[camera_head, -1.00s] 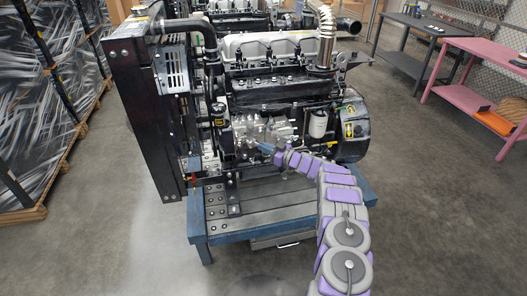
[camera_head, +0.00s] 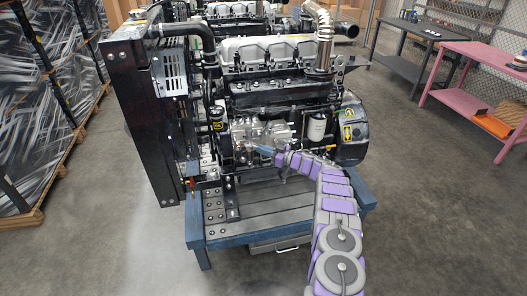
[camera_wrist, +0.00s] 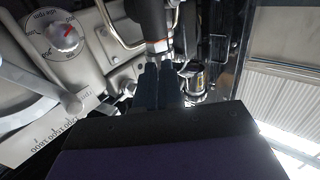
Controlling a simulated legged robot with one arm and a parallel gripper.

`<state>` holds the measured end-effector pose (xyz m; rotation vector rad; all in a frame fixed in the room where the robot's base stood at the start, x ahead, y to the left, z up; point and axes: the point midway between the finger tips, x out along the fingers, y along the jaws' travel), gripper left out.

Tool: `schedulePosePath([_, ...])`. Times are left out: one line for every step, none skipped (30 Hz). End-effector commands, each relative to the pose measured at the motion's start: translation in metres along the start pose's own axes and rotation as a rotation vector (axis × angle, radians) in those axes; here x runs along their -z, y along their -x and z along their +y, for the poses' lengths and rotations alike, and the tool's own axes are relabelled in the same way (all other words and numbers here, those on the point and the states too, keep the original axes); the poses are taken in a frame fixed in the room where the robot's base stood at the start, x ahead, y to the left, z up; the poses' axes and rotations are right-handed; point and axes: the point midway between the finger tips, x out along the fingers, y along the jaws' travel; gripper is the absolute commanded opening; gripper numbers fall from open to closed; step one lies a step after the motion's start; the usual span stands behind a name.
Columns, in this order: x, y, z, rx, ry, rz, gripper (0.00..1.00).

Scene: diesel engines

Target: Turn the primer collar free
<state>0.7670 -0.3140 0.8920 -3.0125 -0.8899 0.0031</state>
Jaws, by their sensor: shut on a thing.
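My gripper (camera_head: 264,149) reaches in at the side of the black and silver engine (camera_head: 262,90), beside the silver pump parts on its lower middle. In the wrist view my gripper's dark fingers (camera_wrist: 154,82) point up and are shut at a dark, upright cylindrical part with a brownish metal collar (camera_wrist: 157,46) at its lower end. The fingertips meet the underside of this collar area; what lies between them is mostly hidden. I take this to be the primer collar. The head view is too small to show the collar.
In the wrist view a bent metal pipe (camera_wrist: 113,27) runs close left of the collar, and a small silver cylinder (camera_wrist: 192,78) stands close right. A dial with a red pointer (camera_wrist: 66,37) is at left. The engine stands over a blue-framed bench (camera_head: 258,229).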

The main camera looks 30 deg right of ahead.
Motion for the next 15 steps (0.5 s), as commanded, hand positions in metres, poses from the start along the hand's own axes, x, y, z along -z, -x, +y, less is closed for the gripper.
schedulePosePath([0.0062,0.0011,0.0038,-0.009,0.006,0.007,0.08])
schedulePosePath([0.0062,0.0011,0.0038,-0.009,0.006,0.007,0.11])
schedulePosePath([0.0058,0.0011,0.0035,-0.008,0.006,0.006,0.15])
schedulePosePath([0.0055,0.001,0.0033,-0.008,0.005,0.006,0.18])
schedulePosePath([0.0052,0.001,0.0031,-0.007,0.005,0.006,0.21])
schedulePosePath([0.0047,0.0009,0.0028,-0.007,0.005,0.005,0.24])
schedulePosePath([0.0044,0.0009,0.0025,-0.006,0.004,0.005,0.27])
schedulePosePath([0.0041,0.0007,0.0023,-0.006,0.004,0.004,0.3])
schedulePosePath([0.0037,0.0005,0.0019,-0.005,0.004,0.004,0.32])
schedulePosePath([0.0035,0.0003,0.0016,-0.005,0.004,0.003,0.32])
schedulePosePath([0.0035,0.0001,0.0013,-0.004,0.004,0.003,0.32])
schedulePosePath([0.0034,-0.0002,0.0009,-0.004,0.004,0.003,0.32])
schedulePosePath([0.0034,-0.0004,0.0006,-0.004,0.004,0.002,0.32])
schedulePosePath([0.0033,-0.0005,0.0003,-0.004,0.004,0.002,0.32])
schedulePosePath([0.0033,-0.0004,0.0001,-0.003,0.004,0.002,0.32])
